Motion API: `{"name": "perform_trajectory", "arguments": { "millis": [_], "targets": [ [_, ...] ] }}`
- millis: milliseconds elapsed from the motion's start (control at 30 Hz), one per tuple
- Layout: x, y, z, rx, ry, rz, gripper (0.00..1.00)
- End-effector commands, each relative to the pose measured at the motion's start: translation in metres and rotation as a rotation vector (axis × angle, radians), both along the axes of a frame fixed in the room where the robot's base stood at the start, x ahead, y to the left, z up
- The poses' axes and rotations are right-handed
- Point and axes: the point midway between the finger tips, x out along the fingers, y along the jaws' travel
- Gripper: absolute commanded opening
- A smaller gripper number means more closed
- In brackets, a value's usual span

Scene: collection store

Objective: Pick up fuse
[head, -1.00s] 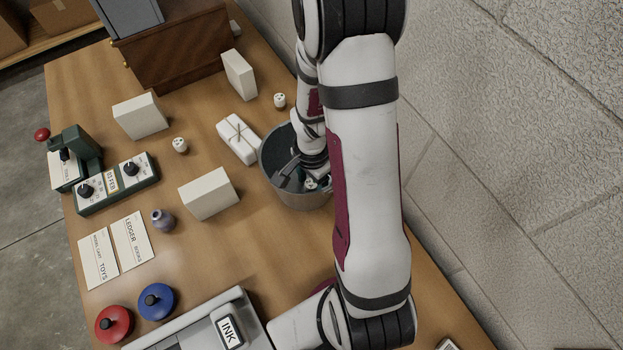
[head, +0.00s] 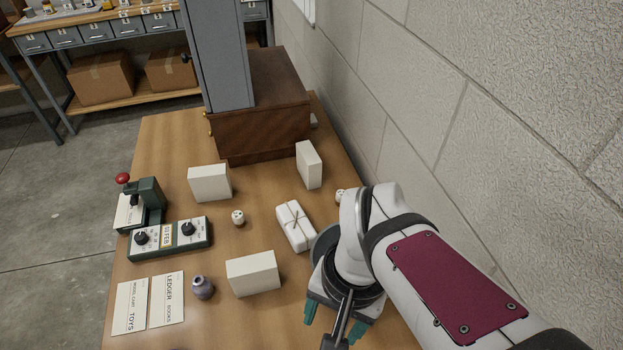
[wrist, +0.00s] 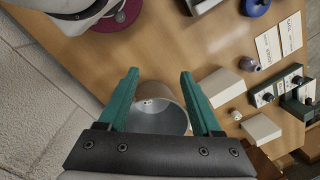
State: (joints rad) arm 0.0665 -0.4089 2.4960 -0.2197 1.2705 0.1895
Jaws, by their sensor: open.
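A small white piece with dark spots, likely a fuse (head: 238,217), stands on the table between white boxes; it also shows in the wrist view (wrist: 236,115). A similar white piece (head: 340,196) is partly hidden behind my arm. In the wrist view, a tiny whitish thing (wrist: 147,101), too small to identify, lies inside the grey bucket (wrist: 182,121). Most of the bucket is hidden by my arm in the head view. My gripper (wrist: 158,75) is open, its teal fingers apart and empty, above the bucket; in the head view it points downward (head: 332,321).
White boxes (head: 253,274) and a string-tied white parcel (head: 295,226) stand left of my arm. A small purple vase (head: 203,287), labelled cards (head: 168,298) and a green switch box (head: 170,240) are farther left. A wooden cabinet (head: 262,132) stands behind; a block wall (head: 480,130) runs along the right.

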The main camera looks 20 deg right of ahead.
Motion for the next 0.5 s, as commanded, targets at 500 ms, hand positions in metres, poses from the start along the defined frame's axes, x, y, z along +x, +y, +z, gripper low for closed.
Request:
{"name": "perform_trajectory", "arguments": {
  "millis": [500],
  "targets": [
    [-0.035, 0.019, 0.007, 0.044, -0.017, 0.191, 0.72]
  ]
}}
